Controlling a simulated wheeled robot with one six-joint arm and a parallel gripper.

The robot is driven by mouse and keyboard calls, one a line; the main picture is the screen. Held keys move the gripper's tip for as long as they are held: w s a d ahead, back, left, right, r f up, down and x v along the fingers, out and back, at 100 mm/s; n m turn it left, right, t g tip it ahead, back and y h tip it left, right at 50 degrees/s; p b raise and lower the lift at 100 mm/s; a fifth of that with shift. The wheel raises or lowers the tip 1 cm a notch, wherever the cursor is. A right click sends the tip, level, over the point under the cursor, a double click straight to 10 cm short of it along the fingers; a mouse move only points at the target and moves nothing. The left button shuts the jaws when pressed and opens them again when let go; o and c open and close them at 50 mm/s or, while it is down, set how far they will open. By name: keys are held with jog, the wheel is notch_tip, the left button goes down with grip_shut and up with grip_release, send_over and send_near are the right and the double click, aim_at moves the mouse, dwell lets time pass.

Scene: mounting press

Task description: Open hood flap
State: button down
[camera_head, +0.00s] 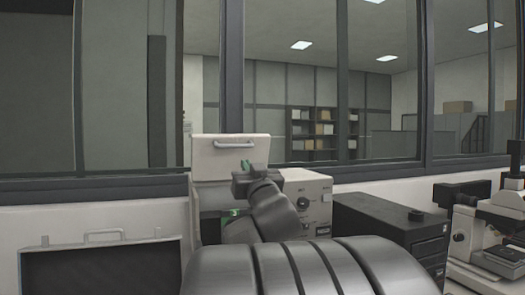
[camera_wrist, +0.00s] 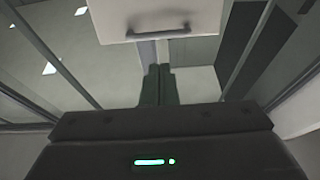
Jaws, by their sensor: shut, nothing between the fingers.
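The hood flap (camera_head: 230,158) is a cream panel with a grey bar handle (camera_head: 235,144). It stands roughly upright at the left side of the mounting press (camera_head: 308,195), its top edge above the press body. My gripper (camera_head: 247,166) is in front of the flap's lower right part, below the handle. In the wrist view, the flap (camera_wrist: 135,12) and its handle (camera_wrist: 157,34) are at the top, beyond my fingertips (camera_wrist: 158,72). The fingers are together and empty, apart from the handle. My arm hides much of the press front below the flap.
A dark panel or case with a pale rim and handle (camera_head: 104,235) is at the lower left. A black box (camera_head: 395,222) stands right of the press, with a microscope (camera_head: 495,225) farther right. A window frame (camera_head: 90,190) runs behind the press.

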aim_at(237, 145)
jog(key=shift+d+p+x, duration=0.15)
jog(key=shift+p+x, duration=1.15)
jog(key=shift+x, duration=2)
jog(key=shift+d+p+x, duration=0.2)
jog(key=shift+p+x, duration=1.05)
jog(key=shift+x, duration=2.05)
jog(key=shift+w, duration=0.15)
